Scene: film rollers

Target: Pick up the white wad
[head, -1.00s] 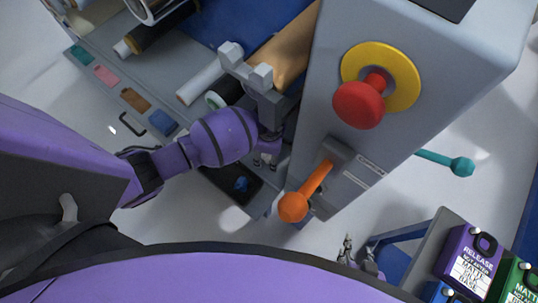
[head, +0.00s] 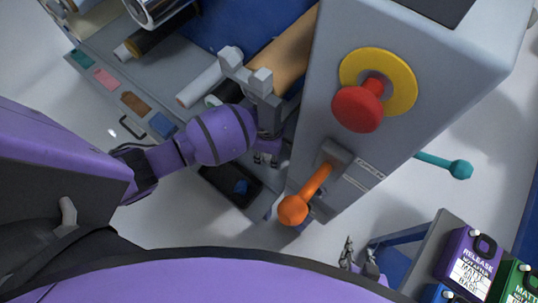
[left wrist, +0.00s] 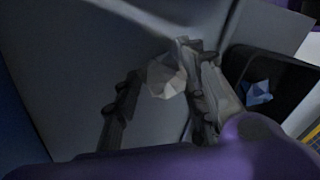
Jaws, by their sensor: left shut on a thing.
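The white wad (left wrist: 165,78) is a small crumpled pale lump. In the left wrist view it sits between the fingertips of my left gripper (left wrist: 160,85), which is shut on it. In the head view my left gripper (head: 266,157) points down beside the grey machine, above and right of a black tray; the wad cannot be made out there. My right gripper (head: 359,246) is at the bottom of the head view, with its two fingers apart and nothing between them.
The black tray (head: 214,178) holds a blue wad (head: 240,187), also visible in the left wrist view (left wrist: 257,93). The grey machine (head: 310,110) has a red knob (head: 357,109) and an orange lever (head: 294,208). Rollers lie behind my left arm. Labelled cans (head: 470,262) stand lower right.

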